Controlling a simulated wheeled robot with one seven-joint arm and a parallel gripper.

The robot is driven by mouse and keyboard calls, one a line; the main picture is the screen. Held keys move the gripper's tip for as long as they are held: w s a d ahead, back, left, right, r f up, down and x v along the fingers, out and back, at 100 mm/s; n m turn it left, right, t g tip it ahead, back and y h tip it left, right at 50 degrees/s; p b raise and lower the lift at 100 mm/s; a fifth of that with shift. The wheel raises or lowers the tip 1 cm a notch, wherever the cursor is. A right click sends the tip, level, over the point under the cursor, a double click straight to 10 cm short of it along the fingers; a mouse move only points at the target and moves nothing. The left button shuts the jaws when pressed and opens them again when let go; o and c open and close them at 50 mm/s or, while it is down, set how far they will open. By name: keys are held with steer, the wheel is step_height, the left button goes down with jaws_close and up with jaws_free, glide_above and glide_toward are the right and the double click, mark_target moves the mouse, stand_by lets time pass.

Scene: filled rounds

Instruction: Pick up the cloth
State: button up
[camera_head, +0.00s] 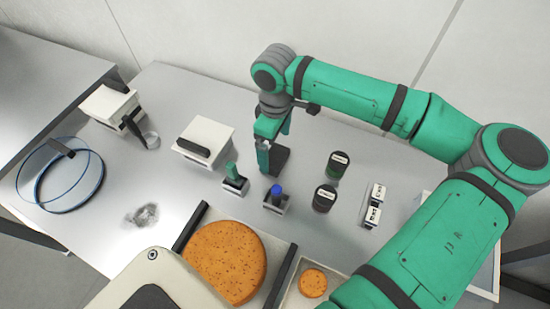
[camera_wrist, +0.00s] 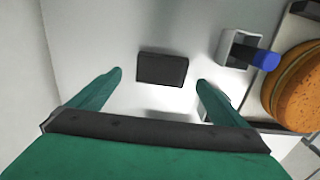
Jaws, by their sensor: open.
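A dark grey, flat, rectangular piece (camera_head: 280,160) lies on the light grey table below my gripper (camera_head: 268,150); it looks like a folded cloth, though I cannot be sure of its material. In the wrist view the same dark piece (camera_wrist: 162,69) shows between and slightly beyond my gripper's two green fingertips (camera_wrist: 160,78). The fingers are apart, with clear gaps on both sides of the piece. My gripper is open and holds nothing. In the head view a finger partly hides the piece.
A blue-topped holder (camera_head: 276,198), a green-topped holder (camera_head: 235,181) and dark jars (camera_head: 325,198) stand nearby. A white box (camera_head: 203,139) is to the left. A large orange round (camera_head: 228,258) is in front. A crumpled grey patch (camera_head: 143,215) lies left, near a blue ring (camera_head: 82,198).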

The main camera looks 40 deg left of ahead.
mark_target(275, 157)
steer(key=shift+s+d+f, duration=0.1)
steer(key=shift+f, duration=1.05)
steer(key=shift+s+d+f, duration=0.1)
steer(key=shift+f, duration=1.05)
steer(key=c, duration=1.1)
steer(key=shift+c, duration=0.2)
steer(key=shift+r, duration=0.15)
steer(key=shift+a+r, duration=0.1)
steer(key=shift+r, duration=0.45)
steer(key=s+d+r, duration=0.4)
steer(key=s+r, duration=0.7)
steer(key=s, duration=0.2)
steer(key=shift+s+r, duration=0.2)
steer(key=shift+r, duration=0.15)
steer(key=shift+o, duration=0.6)
